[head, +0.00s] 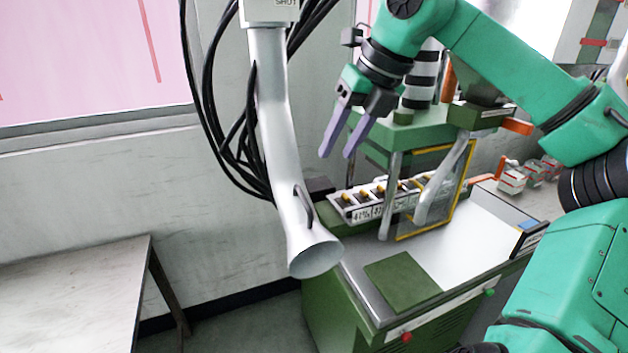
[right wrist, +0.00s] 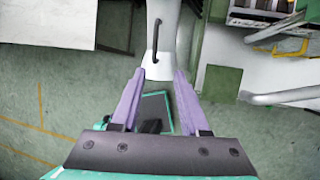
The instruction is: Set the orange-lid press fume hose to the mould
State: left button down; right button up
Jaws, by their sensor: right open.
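The fume hose (head: 275,120) is a pale grey, bent duct hanging from a box at the top of the head view. Its flared open mouth (head: 315,260) hangs over the left front corner of the green press, and a dark handle (head: 304,206) sits on its side. The mould (head: 375,203) appears to be the row of metal blocks with yellow parts on the press bed. My right gripper (head: 337,156) is open and empty, up and right of the handle, apart from the hose. In the right wrist view the hose (right wrist: 163,65) and handle lie beyond the open fingers (right wrist: 158,80).
The green press (head: 345,310) has a yellow-framed guard (head: 458,190) and a green pad (head: 402,282) on its top. Black cables (head: 215,120) hang behind the hose. A pale table (head: 75,285) stands at the left, with open floor between it and the press.

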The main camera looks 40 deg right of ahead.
send_near(309, 207)
jog(key=a, duration=0.1)
jog(key=x, duration=0.3)
jog(key=d+p+x, duration=0.1)
jog(key=x, duration=0.2)
jog(key=shift+w+d+p, duration=0.1)
jog(key=shift+w+p, duration=0.05)
jog(key=shift+p, duration=0.15)
jog(key=shift+x, duration=0.9)
jog(key=shift+s+a, duration=0.25)
jog(key=shift+s, duration=0.05)
jog(key=shift+c, duration=0.3)
jog(key=shift+w+d, duration=0.1)
jog(key=shift+d, duration=0.05)
grip_shut()
pick_arm(q)
jog(key=shift+s+a+r, duration=0.6)
jog(key=shift+s+r, duration=0.2)
jog(key=shift+s, duration=0.15)
jog(key=shift+a, duration=0.1)
